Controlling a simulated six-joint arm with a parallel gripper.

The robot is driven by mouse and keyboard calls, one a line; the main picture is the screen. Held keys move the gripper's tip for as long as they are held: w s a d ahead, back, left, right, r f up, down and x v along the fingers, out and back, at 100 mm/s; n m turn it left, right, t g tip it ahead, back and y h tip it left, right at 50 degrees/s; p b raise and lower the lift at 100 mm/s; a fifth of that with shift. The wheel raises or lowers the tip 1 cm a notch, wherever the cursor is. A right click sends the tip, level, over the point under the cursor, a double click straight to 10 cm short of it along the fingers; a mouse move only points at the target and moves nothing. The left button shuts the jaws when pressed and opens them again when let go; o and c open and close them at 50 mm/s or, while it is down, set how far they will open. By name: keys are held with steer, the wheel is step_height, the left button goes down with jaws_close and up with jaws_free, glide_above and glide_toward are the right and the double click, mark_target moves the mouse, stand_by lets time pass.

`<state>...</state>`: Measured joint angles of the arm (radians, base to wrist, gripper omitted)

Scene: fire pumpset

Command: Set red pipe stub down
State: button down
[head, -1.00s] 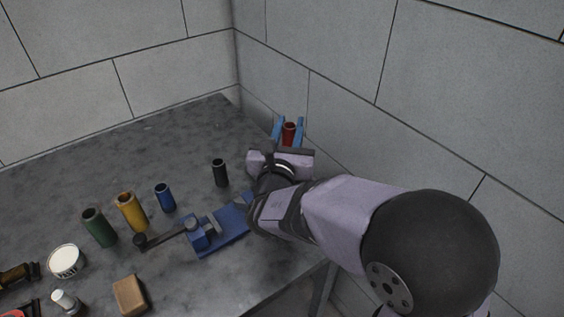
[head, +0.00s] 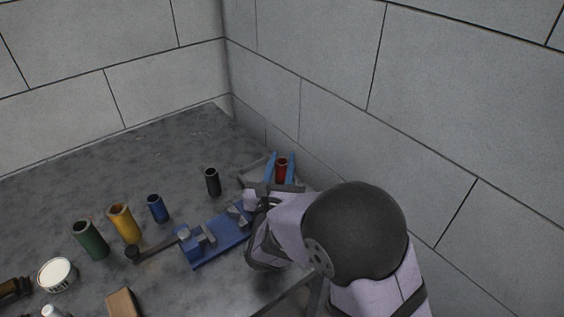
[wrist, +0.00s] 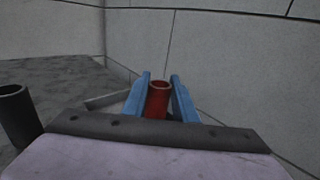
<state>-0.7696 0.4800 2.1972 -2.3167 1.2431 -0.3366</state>
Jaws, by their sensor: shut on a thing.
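The red pipe stub (head: 281,172) is upright between the two blue fingers of my gripper (head: 280,168), near the table's right edge by the wall. My gripper is shut on it. In the wrist view the stub (wrist: 158,101) shows its open top between the fingertips (wrist: 160,98). Its lower end is hidden behind the gripper body, so I cannot tell whether it touches anything below.
A grey raised edge (wrist: 107,101) lies just left of the fingers. A black pipe stub (head: 212,182) and a blue vise (head: 203,244) stand to the left. Blue (head: 157,208), yellow (head: 124,223) and green (head: 90,240) stubs stand farther left. Walls close off the right and back.

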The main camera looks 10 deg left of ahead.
steer(key=shift+f, duration=0.15)
steer(key=c, duration=1.4)
jaws_free()
steer(key=shift+c, duration=0.2)
steer(key=shift+s+r, duration=0.1)
steer(key=shift+r, duration=0.1)
steer(key=s+b, duration=0.1)
steer(key=s, duration=1.1)
steer(key=shift+w, duration=0.1)
